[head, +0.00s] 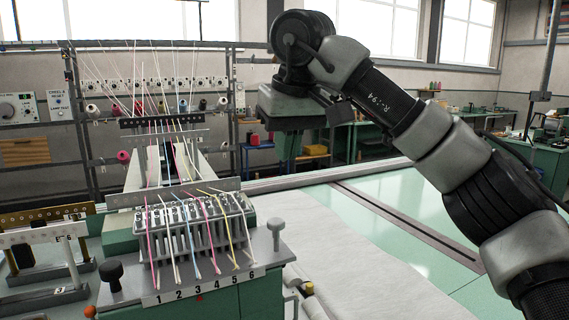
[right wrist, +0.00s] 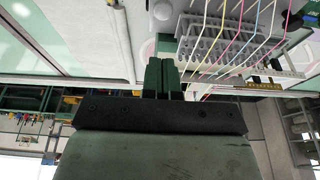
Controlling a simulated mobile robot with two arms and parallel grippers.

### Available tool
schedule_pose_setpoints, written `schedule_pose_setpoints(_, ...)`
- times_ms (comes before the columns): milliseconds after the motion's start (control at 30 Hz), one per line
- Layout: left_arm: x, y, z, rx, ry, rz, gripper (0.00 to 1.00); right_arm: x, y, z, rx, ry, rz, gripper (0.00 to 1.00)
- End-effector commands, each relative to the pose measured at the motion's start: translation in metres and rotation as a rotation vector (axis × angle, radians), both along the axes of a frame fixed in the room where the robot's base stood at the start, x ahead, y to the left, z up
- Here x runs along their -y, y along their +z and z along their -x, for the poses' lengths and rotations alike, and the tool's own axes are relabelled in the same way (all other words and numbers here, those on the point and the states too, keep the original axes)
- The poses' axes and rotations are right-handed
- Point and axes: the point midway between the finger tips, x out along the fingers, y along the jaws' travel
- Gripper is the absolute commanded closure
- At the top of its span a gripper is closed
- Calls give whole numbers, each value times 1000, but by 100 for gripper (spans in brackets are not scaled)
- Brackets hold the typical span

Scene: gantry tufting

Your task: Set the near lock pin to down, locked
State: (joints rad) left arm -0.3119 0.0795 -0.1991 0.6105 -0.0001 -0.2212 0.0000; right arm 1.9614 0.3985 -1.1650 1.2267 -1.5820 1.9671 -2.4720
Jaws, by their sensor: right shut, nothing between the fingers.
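Two knobbed pins stand on the grey plate at either side of the needle block (head: 190,235). One with a black cap (head: 111,274) is at the front left. One with a grey cap (head: 276,230) is at the right and stands up above the plate. I cannot tell for sure which is the near lock pin, or whether either is locked. The grey knob also shows at the top of the right wrist view (right wrist: 162,10). My right gripper (head: 289,148) is shut and empty, fingers down, high above and beyond the grey knob. My left gripper is out of view.
Coloured yarns run down to the block above a numbered strip (head: 205,286). White cloth (head: 335,250) lies right of the block, on a pale green table (head: 400,215) with a dark slot. A grey bar (head: 175,194) crosses behind the block. A white bracket (head: 40,238) stands at left.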

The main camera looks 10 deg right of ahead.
Motion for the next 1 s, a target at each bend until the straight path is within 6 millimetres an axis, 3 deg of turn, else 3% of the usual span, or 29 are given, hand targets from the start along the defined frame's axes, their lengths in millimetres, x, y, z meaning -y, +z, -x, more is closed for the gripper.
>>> schedule_pose_setpoints(200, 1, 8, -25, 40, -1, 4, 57, -3, -44, -13, -5, 0, 2, 100)
schedule_pose_setpoints(500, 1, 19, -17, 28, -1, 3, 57, -6, -98, -23, -4, 1, 1, 100)
schedule_pose_setpoints(700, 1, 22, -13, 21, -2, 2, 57, -7, -115, -23, -1, 1, 0, 100)
schedule_pose_setpoints(1000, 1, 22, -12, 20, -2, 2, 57, -8, -118, -23, 0, 0, 0, 100)
